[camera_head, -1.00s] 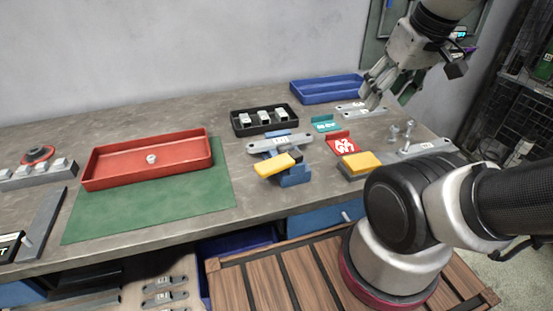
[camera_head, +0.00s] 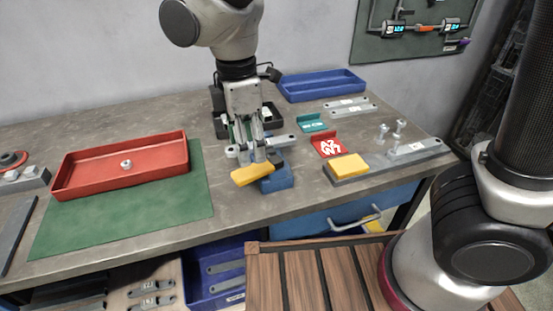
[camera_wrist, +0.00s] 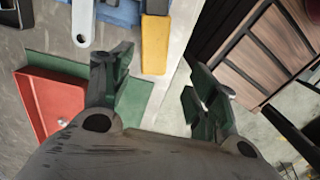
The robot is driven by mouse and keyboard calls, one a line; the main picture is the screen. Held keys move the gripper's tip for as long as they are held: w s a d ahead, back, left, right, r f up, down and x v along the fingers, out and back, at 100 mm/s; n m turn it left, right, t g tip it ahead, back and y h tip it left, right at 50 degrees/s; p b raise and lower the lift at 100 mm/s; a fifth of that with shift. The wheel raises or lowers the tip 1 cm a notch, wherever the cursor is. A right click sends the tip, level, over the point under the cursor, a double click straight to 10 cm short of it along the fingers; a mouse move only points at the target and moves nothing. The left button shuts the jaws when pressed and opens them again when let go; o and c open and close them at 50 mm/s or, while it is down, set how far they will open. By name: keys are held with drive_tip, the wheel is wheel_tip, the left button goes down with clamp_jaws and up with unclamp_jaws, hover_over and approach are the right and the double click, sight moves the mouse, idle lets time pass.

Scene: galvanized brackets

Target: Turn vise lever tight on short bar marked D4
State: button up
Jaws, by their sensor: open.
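The blue vise (camera_head: 278,179) stands near the table's front edge, with its yellow lever (camera_head: 250,175) pointing to the front left. A grey bar (camera_head: 282,141) lies across the top of the vise; its marking cannot be read and my gripper hides part of it. My gripper (camera_head: 254,150) is open and points down just above and behind the lever. In the wrist view, the yellow lever (camera_wrist: 155,45) shows beyond and between the open fingers (camera_wrist: 158,62), with nothing held. The bar's holed end (camera_wrist: 82,24) is to the left, beside the blue vise (camera_wrist: 118,10).
A red tray (camera_head: 60,184) holding a nut rests on a green mat (camera_head: 190,195) to the left. A black tray (camera_head: 222,128) is partly behind my gripper. Teal and red (camera_head: 328,146) labelled holders and a yellow-topped block (camera_head: 347,166) stand to the right. A blue tray (camera_head: 322,88) is behind.

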sight(248, 171)
drive_tip(key=shift+w+r+n, duration=0.25)
drive_tip(key=shift+r+n, duration=0.1)
drive_tip(key=shift+n, duration=0.25)
drive_tip(key=shift+a+f+n, duration=0.1)
drive_tip(key=shift+n, duration=0.6)
wheel_tip(248, 171, down, 8)
drive_tip(key=shift+r, duration=0.2)
clamp_jaws()
